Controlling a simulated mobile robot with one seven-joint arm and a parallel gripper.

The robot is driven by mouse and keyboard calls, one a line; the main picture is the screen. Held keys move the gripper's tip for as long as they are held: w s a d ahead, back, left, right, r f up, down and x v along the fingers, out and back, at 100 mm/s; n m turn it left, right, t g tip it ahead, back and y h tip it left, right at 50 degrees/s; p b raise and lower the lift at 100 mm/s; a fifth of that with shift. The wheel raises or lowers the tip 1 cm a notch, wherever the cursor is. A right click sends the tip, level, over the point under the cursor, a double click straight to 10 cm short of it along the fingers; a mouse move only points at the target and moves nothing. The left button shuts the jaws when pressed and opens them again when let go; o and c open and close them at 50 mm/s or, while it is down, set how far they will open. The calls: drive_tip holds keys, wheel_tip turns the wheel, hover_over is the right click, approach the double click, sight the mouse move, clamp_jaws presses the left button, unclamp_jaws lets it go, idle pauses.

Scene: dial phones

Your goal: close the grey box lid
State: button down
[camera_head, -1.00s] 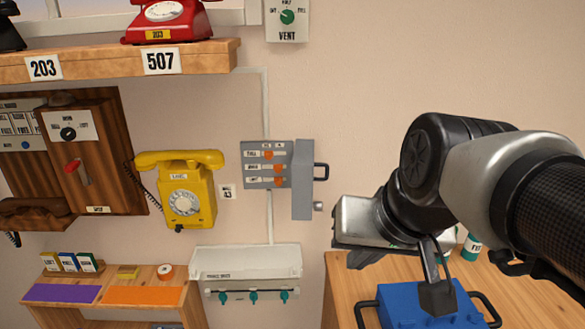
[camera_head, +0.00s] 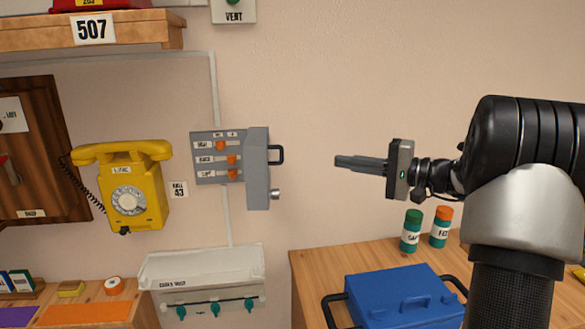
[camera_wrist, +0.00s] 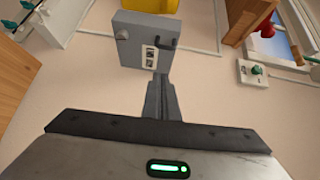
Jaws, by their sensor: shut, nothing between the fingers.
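The grey box (camera_head: 208,178) is fixed to the wall, with several orange switches showing inside. Its grey lid (camera_head: 258,185) stands open at the box's right side, jutting out from the wall. A black handle (camera_head: 280,154) and a small round knob (camera_head: 275,194) are on the lid's right-hand face. My gripper (camera_head: 340,161) is shut and empty, to the right of the lid and pointing left at about handle height, with a gap between. In the wrist view the lid (camera_wrist: 135,57) shows its outer face beyond my shut fingers (camera_wrist: 160,82). The hinge is not clearly visible.
A yellow phone (camera_head: 136,190) hangs left of the box. A white tray unit (camera_head: 205,268) is below it. A blue case (camera_head: 400,295) and two bottles (camera_head: 411,232) (camera_head: 440,228) stand on the wooden table (camera_head: 310,258). The wall between gripper and lid is clear.

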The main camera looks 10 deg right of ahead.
drive_tip(key=s+a+x, duration=0.1)
drive_tip(key=x, duration=1.1)
drive_tip(key=shift+a+r+p, duration=0.2)
drive_tip(key=shift+a+p, duration=0.05)
drive_tip(key=shift+p, duration=0.05)
drive_tip(key=shift+s+a+f+t, duration=0.15)
drive_tip(key=shift+s+t, duration=0.1)
drive_tip(key=shift+t, duration=0.15)
